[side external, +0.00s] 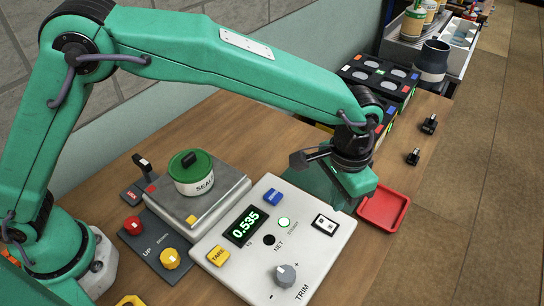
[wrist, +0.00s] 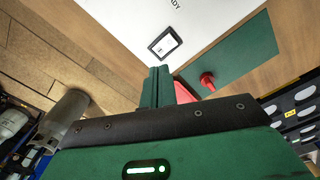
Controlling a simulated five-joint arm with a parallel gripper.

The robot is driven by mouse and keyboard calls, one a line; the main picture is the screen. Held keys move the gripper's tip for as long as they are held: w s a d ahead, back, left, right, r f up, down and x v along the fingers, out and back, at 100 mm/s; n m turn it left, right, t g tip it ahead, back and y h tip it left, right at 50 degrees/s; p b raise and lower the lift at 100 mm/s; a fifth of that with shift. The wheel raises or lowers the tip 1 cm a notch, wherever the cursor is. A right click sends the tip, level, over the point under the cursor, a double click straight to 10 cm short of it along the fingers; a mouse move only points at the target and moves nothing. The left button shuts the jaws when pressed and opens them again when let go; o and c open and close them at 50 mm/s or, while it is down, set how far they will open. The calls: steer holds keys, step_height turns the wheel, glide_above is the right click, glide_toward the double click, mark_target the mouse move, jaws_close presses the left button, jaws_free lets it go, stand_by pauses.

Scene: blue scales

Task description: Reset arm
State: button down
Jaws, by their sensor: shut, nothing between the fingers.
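My gripper (side external: 352,190) is shut and empty above the right end of the white scale panel (side external: 318,262), near a red tray (side external: 402,222). In the wrist view its green fingers (wrist: 156,82) are together, pointing towards the panel's edge. A green-lidded tin (side external: 190,172) stands upright on the metal weighing plate (side external: 233,184), away from my gripper. The panel's display (side external: 245,226) reads 0.535. It has a blue button (side external: 272,196), a yellow TARE button (side external: 218,257), a lit round lamp (side external: 284,222) and a grey TRIM knob (side external: 286,274).
A red knob (side external: 133,225) and a yellow knob (side external: 171,258) sit on a dark panel left of the scale. Black racks (side external: 380,75) and a dark mug (side external: 433,62) stand behind. Two small black pieces (side external: 428,123) lie at the right. The wooden table's front right is clear.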

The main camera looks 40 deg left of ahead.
steer(key=shift+a+r, duration=0.1)
steer(key=s+a+r+n+t+h, duration=0.1)
steer(key=a+r, duration=0.6)
steer(key=a, duration=0.3)
steer(key=s+a+r+n+t, duration=0.1)
steer(key=a+r+n, duration=0.1)
steer(key=a+r, duration=0.65)
steer(key=s+a+f+n+t+y, duration=0.1)
steer(key=s+a+f+n+t, duration=0.1)
steer(key=s+a, duration=1.2)
steer(key=a+n+t, duration=0.1)
steer(key=a, duration=0.3)
steer(key=shift+s+a+t, duration=0.25)
steer(key=shift+s+t, duration=0.05)
